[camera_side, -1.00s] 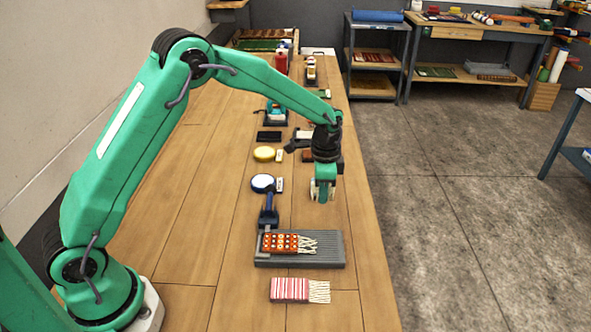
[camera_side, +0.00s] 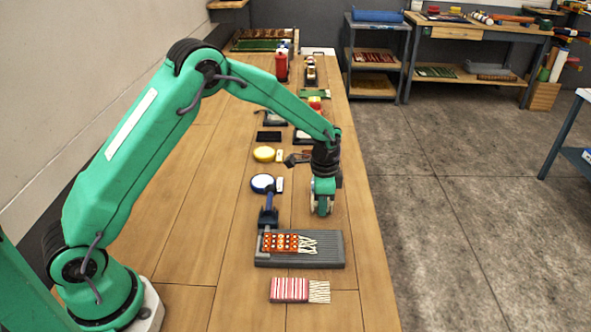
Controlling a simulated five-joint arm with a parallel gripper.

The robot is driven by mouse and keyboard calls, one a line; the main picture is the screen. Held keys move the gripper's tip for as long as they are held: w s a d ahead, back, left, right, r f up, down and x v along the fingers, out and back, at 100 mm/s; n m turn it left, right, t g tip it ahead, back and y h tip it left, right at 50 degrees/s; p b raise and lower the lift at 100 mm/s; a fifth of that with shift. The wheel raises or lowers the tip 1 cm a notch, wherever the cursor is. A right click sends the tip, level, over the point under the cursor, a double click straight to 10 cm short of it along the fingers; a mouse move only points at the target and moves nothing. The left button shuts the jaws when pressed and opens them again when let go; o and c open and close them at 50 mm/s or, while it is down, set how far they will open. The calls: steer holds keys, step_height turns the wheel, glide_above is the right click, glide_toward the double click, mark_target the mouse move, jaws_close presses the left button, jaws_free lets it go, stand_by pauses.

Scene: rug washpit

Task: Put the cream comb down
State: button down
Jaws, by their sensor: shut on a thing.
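My gripper (camera_side: 322,208) points down close over the wooden table, just behind the grey ribbed board. It is shut on the cream comb, of which only a small pale part shows between and beside the green fingers. Most of the comb is hidden by the fingers. I cannot tell whether the comb touches the table.
The grey board (camera_side: 335,250) holds an orange patterned rug sample (camera_side: 281,243) with pale fringe. A red-and-white striped sample (camera_side: 289,289) lies in front. Bare table lies right of my gripper.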

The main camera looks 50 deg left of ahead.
steer(key=c, duration=1.4)
jaws_free()
steer(key=shift+o, duration=0.2)
step_height(320, 180, up, 12)
steer(key=shift+r, duration=0.15)
